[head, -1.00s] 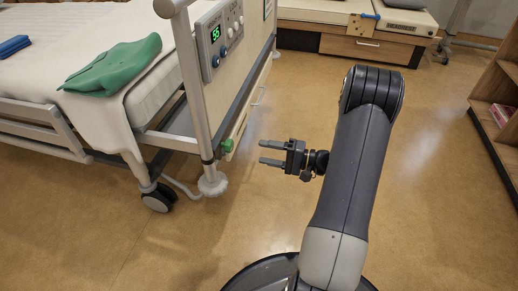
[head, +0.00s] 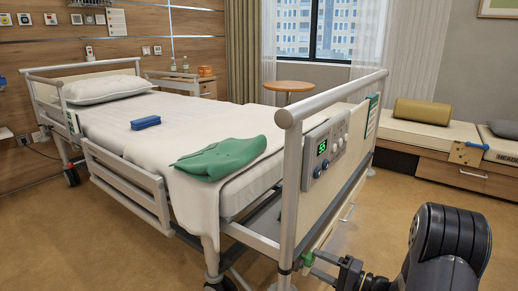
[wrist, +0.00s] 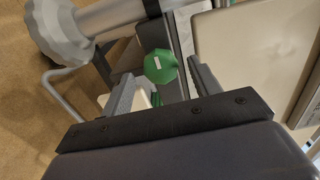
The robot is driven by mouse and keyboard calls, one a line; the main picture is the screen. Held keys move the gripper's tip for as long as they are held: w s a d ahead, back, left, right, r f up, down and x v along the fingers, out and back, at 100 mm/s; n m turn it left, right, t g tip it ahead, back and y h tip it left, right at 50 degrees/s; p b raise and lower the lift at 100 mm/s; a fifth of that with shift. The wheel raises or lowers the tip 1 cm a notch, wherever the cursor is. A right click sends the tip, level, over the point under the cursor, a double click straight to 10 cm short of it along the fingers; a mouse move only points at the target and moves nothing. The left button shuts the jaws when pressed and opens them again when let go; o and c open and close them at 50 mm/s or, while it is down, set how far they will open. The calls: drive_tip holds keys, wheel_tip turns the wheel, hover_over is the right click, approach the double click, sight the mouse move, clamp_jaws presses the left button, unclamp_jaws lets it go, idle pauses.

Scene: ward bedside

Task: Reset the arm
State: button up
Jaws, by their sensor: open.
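My gripper (head: 318,266) is at the bottom of the head view, open and empty, with its fingers pointing left toward the foot end of the bed. A green knob (head: 308,258) low on the bed's foot end is close to the fingertips. In the wrist view the green knob (wrist: 160,66) shows ahead, between the two fingers; whether either finger touches it I cannot tell. Part of my arm is at the lower right of the head view.
The bed (head: 150,203) fills the left and middle, with a green cloth (head: 222,157) and a blue folded item (head: 146,122) on it. A control panel (head: 323,147) is on its footboard. A low bench (head: 425,134) stands at the right. Floor is clear between bed and bench.

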drive_tip(key=shift+x, duration=0.95)
